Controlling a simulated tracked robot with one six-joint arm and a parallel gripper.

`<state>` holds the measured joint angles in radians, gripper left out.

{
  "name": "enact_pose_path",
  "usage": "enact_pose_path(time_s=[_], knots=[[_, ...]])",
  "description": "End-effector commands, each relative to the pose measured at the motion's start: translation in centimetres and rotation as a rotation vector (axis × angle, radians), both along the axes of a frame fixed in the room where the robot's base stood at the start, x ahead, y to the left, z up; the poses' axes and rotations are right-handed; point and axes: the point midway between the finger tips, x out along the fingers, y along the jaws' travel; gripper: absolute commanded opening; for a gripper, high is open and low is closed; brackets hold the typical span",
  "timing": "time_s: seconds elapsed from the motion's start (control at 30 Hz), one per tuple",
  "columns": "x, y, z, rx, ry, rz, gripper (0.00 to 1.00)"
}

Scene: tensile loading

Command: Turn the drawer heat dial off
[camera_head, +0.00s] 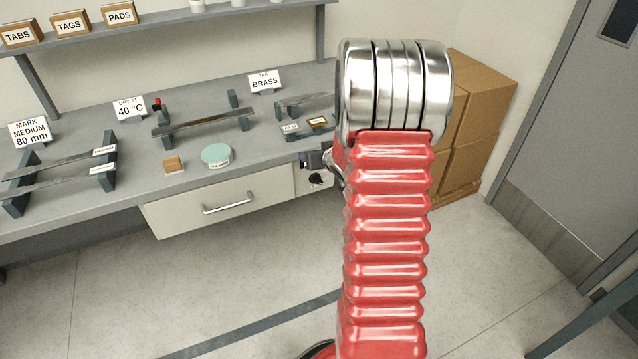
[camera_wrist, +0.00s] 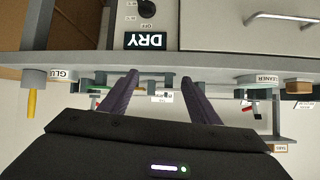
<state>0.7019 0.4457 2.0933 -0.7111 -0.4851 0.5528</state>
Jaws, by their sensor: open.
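The heat dial is a round black knob (camera_wrist: 147,8) at the top edge of the wrist view, which is upside down. An OFF mark and a lit DRY display (camera_wrist: 146,41) sit beside it. The dial's pointer setting is too small to read. In the head view the dial (camera_head: 317,179) is on the bench front, right of the drawer (camera_head: 180,211).
The grey bench (camera_head: 70,207) holds racks with metal strips, a teal-lidded tub (camera_head: 216,154) and a small wooden block (camera_head: 174,164). Cardboard boxes (camera_head: 480,95) stand to the right. The floor before the drawer is clear.

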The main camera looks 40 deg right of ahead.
Motion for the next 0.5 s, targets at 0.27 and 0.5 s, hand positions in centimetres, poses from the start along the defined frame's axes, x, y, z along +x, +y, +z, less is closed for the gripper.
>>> enact_pose_path(time_s=[0.27,0.5], knots=[[-1.2,-3.8,-6.9,0.111,-0.094,0.016,0.56],[-3.3,-5.7,-12.4,0.232,-0.192,0.033,0.56]])
